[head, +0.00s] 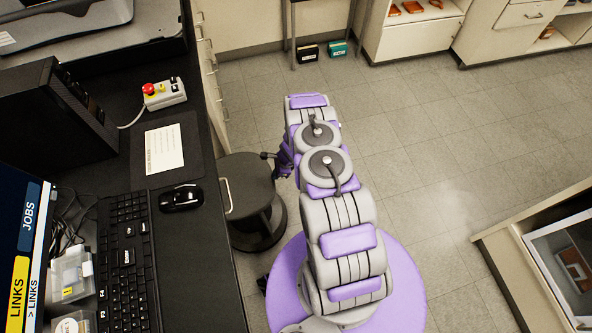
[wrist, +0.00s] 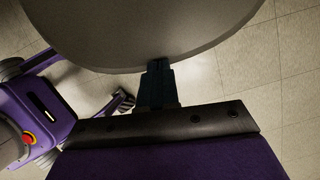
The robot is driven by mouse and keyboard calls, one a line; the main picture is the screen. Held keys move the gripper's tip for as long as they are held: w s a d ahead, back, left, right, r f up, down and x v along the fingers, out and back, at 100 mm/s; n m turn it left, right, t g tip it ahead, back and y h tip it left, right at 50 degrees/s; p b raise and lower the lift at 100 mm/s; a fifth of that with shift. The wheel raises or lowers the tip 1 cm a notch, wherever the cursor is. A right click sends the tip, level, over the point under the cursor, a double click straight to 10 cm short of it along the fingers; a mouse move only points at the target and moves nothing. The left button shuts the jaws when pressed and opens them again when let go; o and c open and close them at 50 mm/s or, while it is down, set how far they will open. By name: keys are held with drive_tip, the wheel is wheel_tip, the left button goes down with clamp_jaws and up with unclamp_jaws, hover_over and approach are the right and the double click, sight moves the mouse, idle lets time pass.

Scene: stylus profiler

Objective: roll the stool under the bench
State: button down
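The stool has a round dark seat (head: 247,182) and a round black base on the floor. It stands upright at the right edge of the black bench (head: 190,262) in the head view, and the bench edge borders its left side. In the wrist view the seat (wrist: 165,28) fills the top. My gripper (head: 284,162) is at the seat's right side in the head view. In the wrist view its dark fingers (wrist: 158,68) look closed together, and their tips overlap the seat's near rim. I cannot tell whether they touch it.
A keyboard (head: 128,262), mouse (head: 181,197) and control box with a red button (head: 163,93) lie on the bench. A pale handle (head: 228,195) shows beside the seat. Open floor (head: 430,150) lies to the right; a wooden-edged unit (head: 515,262) stands at lower right.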

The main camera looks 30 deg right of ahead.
sight(231, 189)
drive_tip(key=w+a, duration=0.1)
drive_tip(key=a, duration=0.5)
drive_tip(key=w+a, duration=0.2)
drive_tip(key=a, duration=0.5)
drive_tip(key=w+a, duration=0.1)
drive_tip(key=a, duration=0.5)
drive_tip(key=shift+w+a+f, duration=0.1)
drive_tip(key=shift+w+a, duration=0.2)
drive_tip(key=shift+w, duration=0.05)
